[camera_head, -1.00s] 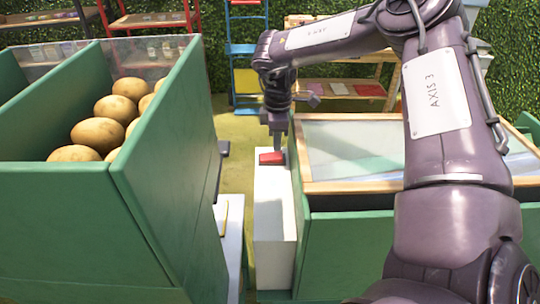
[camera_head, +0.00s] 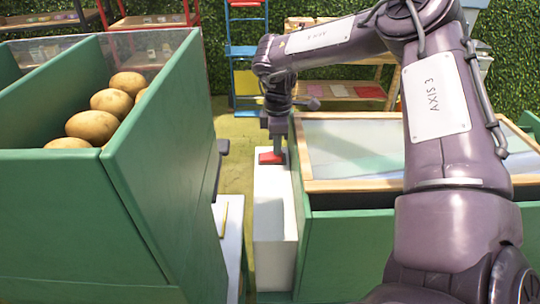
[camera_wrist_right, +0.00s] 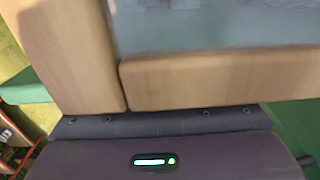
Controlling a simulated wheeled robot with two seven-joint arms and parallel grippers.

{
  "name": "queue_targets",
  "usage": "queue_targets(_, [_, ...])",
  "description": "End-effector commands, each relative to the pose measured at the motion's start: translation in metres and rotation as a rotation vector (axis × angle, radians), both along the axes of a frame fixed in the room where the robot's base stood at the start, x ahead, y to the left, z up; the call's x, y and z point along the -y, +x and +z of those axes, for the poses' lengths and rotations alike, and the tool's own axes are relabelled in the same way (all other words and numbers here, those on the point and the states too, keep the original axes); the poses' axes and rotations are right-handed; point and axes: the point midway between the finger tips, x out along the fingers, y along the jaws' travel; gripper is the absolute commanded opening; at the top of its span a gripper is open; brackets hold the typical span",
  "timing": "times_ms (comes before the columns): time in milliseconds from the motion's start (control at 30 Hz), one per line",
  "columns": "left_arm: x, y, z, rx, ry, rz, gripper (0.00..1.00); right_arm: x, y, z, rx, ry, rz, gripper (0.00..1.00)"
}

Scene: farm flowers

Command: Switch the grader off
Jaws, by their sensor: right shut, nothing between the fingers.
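The grader is the green machine with a wood-framed glass top (camera_head: 352,150) at the right in the head view. A white box (camera_head: 273,225) stands against its left side. A red switch (camera_head: 270,158) sits on top of the white box. My right gripper (camera_head: 278,150) is shut and empty, pointing down with its tip at the red switch. It looks as if it touches the switch, but I cannot be sure. The right wrist view shows the wooden frame (camera_wrist_right: 200,80) and glass up close; the switch and fingertips are not in it. My left gripper is not in view.
A tall green bin (camera_head: 150,170) with several potatoes (camera_head: 92,127) stands at the left. A narrow gap with a white stand (camera_head: 230,230) lies between bin and white box. Shelves (camera_head: 340,90) and a blue ladder (camera_head: 245,60) stand at the back.

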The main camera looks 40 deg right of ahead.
Motion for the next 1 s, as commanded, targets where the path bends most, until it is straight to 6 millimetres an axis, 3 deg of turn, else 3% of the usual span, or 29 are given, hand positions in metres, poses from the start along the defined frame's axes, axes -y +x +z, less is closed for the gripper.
queue_targets(767, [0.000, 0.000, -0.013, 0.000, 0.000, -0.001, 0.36, 0.000, 0.000, -0.013, -0.001, 0.001, 0.001, 0.00])
queue_targets(1000, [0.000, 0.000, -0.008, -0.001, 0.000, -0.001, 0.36, -0.001, 0.000, -0.006, -0.002, 0.001, 0.001, 0.00])
